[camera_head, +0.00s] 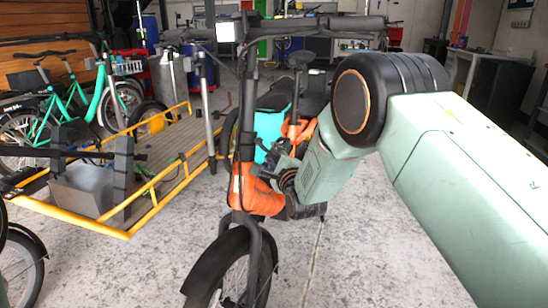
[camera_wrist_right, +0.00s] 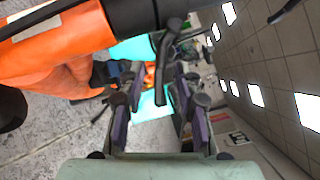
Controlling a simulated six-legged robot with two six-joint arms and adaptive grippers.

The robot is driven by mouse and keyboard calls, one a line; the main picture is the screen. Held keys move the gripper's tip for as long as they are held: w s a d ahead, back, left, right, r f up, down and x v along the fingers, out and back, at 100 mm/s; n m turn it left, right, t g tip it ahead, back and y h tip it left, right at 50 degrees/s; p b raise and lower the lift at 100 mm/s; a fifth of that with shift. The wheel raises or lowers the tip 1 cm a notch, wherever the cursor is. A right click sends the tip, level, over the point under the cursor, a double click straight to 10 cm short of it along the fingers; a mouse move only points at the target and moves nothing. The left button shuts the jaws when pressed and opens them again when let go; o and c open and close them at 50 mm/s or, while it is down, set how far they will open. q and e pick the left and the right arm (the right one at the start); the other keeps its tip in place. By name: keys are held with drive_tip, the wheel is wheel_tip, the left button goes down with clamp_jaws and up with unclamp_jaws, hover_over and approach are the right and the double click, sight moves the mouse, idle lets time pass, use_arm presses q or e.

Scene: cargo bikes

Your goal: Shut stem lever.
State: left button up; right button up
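An orange cargo bike (camera_head: 252,192) with a black stem column (camera_head: 246,110) stands in the middle of the head view, its front wheel toward me. My right arm comes in from the right, and its gripper (camera_head: 270,176) is close beside the stem's lower part. In the right wrist view, the same gripper (camera_wrist_right: 158,118) is open, its purple-padded fingers apart. A black lever-like piece (camera_wrist_right: 163,62) hangs from the dark tube near the orange frame (camera_wrist_right: 60,45) and reaches between the fingers. I cannot tell whether the fingers touch it. My left gripper is not in view.
A yellow-framed cargo platform (camera_head: 160,203) with a metal box on it stands to the left. Green bikes (camera_head: 95,95) are behind it. A workbench (camera_head: 485,65) stands at the back right. Concrete floor lies clear in front of the bike on the right.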

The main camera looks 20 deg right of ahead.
drive_tip(key=shift+c, duration=0.4)
clamp_jaws()
